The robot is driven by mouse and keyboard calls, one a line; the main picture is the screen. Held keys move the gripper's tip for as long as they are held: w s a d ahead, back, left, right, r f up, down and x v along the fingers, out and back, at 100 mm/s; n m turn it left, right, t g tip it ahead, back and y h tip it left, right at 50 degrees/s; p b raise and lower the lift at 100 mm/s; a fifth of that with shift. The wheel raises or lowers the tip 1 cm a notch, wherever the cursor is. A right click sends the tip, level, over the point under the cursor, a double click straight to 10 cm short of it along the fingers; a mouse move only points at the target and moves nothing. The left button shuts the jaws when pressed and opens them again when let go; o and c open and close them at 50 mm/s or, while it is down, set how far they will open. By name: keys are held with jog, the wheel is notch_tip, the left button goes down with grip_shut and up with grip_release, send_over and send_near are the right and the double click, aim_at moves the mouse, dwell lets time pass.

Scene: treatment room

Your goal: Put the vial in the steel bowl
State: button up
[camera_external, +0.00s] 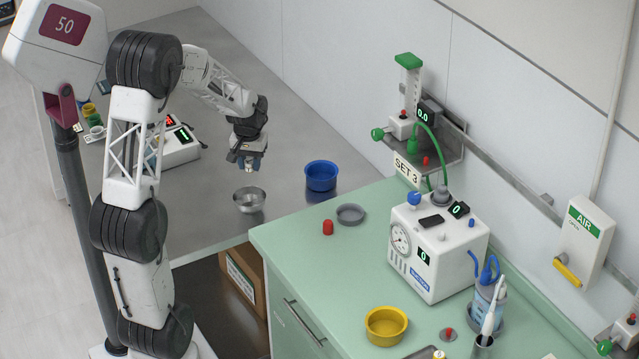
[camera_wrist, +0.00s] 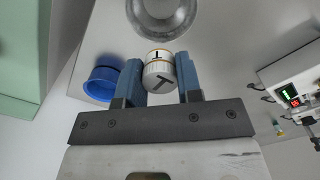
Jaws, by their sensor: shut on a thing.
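The steel bowl (camera_external: 249,201) stands on the grey metal table, below and near my gripper (camera_external: 247,163). In the wrist view the steel bowl (camera_wrist: 163,14) is cut off by the top edge, just ahead of the fingertips. My gripper (camera_wrist: 160,64) is shut on the vial (camera_wrist: 159,76), which is white with a thin gold band and dark marking. The vial sits between the two blue fingers, above the table and apart from the bowl. In the external view the fingers mostly hide the vial.
A blue bowl (camera_external: 321,176) stands right of the steel bowl and shows in the wrist view (camera_wrist: 101,82). A white device (camera_external: 178,147) stands left on the table.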

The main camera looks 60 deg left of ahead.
aim_at(247, 167)
jog(key=shift+s+d+r+m, duration=0.2)
jog(key=shift+s+d+m, duration=0.1)
jog(key=shift+s, duration=0.2)
jog(key=shift+f, duration=0.15)
jog(key=shift+f, duration=5.35)
jog(key=o, duration=1)
jog(key=shift+r, duration=3.5)
